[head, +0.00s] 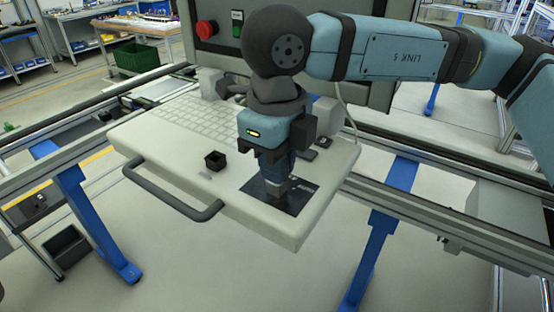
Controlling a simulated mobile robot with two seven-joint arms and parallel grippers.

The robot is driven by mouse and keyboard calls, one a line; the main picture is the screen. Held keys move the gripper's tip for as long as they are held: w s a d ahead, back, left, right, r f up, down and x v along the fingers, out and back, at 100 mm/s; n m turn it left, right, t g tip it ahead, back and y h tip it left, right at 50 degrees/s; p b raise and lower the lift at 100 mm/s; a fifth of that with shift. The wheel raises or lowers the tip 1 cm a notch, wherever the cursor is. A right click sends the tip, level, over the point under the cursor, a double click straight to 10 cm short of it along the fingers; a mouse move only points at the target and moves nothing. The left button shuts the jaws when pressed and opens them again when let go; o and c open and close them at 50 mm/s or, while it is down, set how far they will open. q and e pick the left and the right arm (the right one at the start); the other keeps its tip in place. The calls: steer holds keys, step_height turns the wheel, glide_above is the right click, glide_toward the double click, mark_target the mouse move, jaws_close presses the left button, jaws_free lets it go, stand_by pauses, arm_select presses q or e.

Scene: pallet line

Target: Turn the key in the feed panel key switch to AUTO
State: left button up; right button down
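The feed panel (170,166) is a pale console with a keyboard (193,118), a grey front handle (172,192) and a dark plate (297,206) near its front right corner. My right gripper (277,190) points straight down at the dark plate, with its fingertips at or just above it. I cannot tell whether the fingers are open or shut on something. No key or AUTO mark can be made out; the gripper covers part of the plate. My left gripper is not in view.
Behind the panel is a dark upright box with a red mushroom button (206,29) and a green button (237,30). Metal rails on blue legs (370,258) run beside the console. A green crate (135,58) stands at the back left.

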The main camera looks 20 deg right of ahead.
steer(key=shift+f+m+b, duration=0.2)
steer(key=shift+m+b, duration=0.4)
steer(key=shift+b, duration=0.1)
steer(key=shift+m+b, duration=0.6)
steer(key=shift+m, duration=0.2)
steer(key=shift+m+b, duration=0.55)
steer(key=shift+m, duration=0.15)
steer(key=shift+m+b, duration=0.6)
steer(key=shift+m, duration=0.2)
steer(key=m+b, duration=0.2)
steer(key=shift+m, duration=0.4)
steer(key=c, duration=1.5)
jaws_free()
steer(key=shift+r, duration=0.2)
steer(key=o, duration=0.8)
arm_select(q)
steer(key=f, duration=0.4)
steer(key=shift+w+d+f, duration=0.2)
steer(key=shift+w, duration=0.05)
arm_select(e)
steer(key=shift+o, duration=0.2)
